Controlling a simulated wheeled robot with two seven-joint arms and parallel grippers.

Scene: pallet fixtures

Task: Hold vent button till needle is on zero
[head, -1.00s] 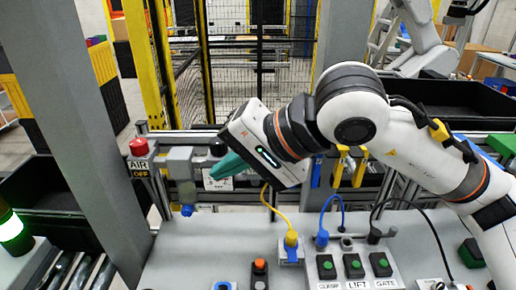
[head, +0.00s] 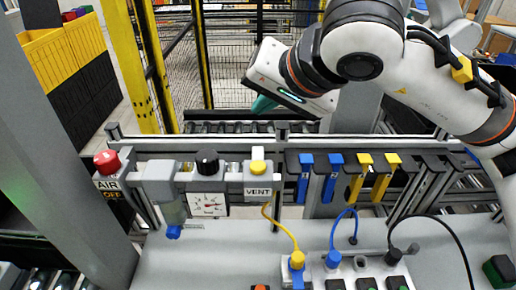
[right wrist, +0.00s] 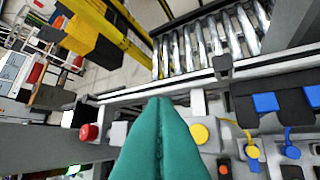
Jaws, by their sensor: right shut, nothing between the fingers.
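The yellow vent button (head: 258,167) sits on a grey block with a VENT label (head: 257,193). The white gauge (head: 208,204) is left of it, with a red mark or needle on its face too small to read. My right gripper (head: 263,104) is above the button in the head view, its teal fingers shut and empty, apart from the button. In the right wrist view the shut fingers (right wrist: 160,105) reach up the picture, and the yellow button (right wrist: 199,134) shows just right of them. My left gripper is not in view.
A red AIR knob (head: 107,162) and a black knob (head: 207,162) stand left of the button. Blue tags (head: 304,178) and yellow tags (head: 360,178) hang to its right. Yellow (head: 297,258) and blue (head: 333,258) cable plugs stand on the panel below.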

